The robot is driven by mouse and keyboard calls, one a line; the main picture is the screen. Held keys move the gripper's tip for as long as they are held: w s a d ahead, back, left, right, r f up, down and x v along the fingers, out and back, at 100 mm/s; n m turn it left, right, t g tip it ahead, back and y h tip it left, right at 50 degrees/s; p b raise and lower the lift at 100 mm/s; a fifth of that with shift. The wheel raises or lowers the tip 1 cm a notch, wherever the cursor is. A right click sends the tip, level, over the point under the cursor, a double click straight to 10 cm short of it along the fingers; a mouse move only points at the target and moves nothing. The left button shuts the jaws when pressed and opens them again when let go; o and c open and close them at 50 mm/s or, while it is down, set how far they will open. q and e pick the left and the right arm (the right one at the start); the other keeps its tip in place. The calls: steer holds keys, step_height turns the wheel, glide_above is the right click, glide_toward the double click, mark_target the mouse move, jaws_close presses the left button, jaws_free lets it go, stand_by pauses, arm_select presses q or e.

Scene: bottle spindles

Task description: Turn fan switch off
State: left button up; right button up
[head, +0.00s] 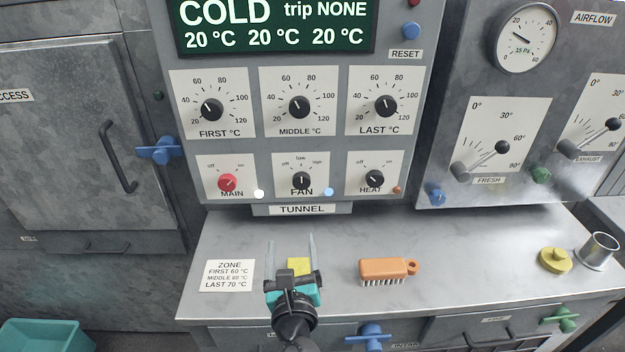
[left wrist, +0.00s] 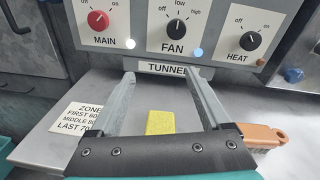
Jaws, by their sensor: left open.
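The black FAN switch (head: 301,181) is a round knob on a white plate marked off, low and high, on the TUNNEL panel. Its pointer looks turned up towards low; it also shows in the left wrist view (left wrist: 175,29). A blue lamp (head: 329,192) beside it looks lit. My left gripper (head: 290,239) is open and empty, its two fingers pointing at the panel from over the steel counter. In the left wrist view my left gripper (left wrist: 161,74) sits below the FAN switch, apart from it. My right gripper is not in view.
The red MAIN switch (head: 228,182) and black HEAT switch (head: 375,179) flank the FAN switch. The counter (head: 335,297) holds a ZONE card (head: 228,275), a yellow piece (head: 299,265), an orange brush (head: 386,270), a yellow knobbed piece (head: 555,260) and a metal cup (head: 598,251).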

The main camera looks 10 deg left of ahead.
mark_target(302, 184)
arm_select(q)
steer(key=w+m, duration=0.1)
steer(key=w, duration=0.4)
steer(key=w+a+r+m+t+b, duration=0.1)
steer(key=w, duration=0.4)
steer(key=w+a+r+b, duration=0.1)
steer(key=w, duration=0.5)
steer(key=shift+a+r+m+h, duration=0.1)
steer(key=shift+a+m+h, duration=0.05)
steer(key=shift+m+h, duration=0.2)
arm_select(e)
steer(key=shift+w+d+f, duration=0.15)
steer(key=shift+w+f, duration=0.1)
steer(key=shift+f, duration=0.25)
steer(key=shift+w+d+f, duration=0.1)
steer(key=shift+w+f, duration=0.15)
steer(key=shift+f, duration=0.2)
arm_select(q)
jaws_close()
